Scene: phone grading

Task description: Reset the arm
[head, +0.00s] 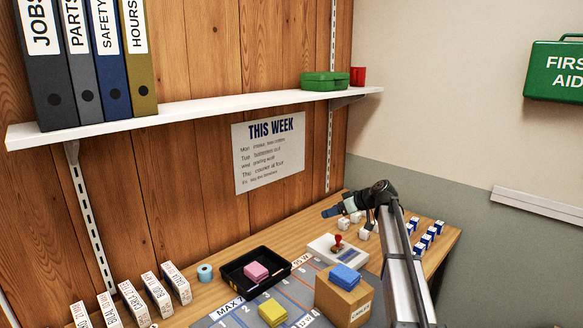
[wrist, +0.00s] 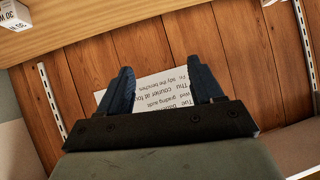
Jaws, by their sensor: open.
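My arm reaches up from the lower right in the head view. My gripper (head: 328,212) is raised above the back of the wooden bench (head: 212,291), pointing left toward the plank wall. In the wrist view my gripper (wrist: 164,90) shows two dark blue fingers spread apart with nothing between them. Behind the fingers is the wall with the "THIS WEEK" sheet (wrist: 150,86), partly hidden by my gripper. The sheet also shows whole in the head view (head: 269,152).
On the bench are a black tray (head: 232,284) with a pink block, a cardboard box (head: 340,300) with blue pads, a yellow stack (head: 272,312), a red-handled stamp (head: 338,241) and several small boxes (head: 426,241). A white shelf (head: 200,108) with binders runs above.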

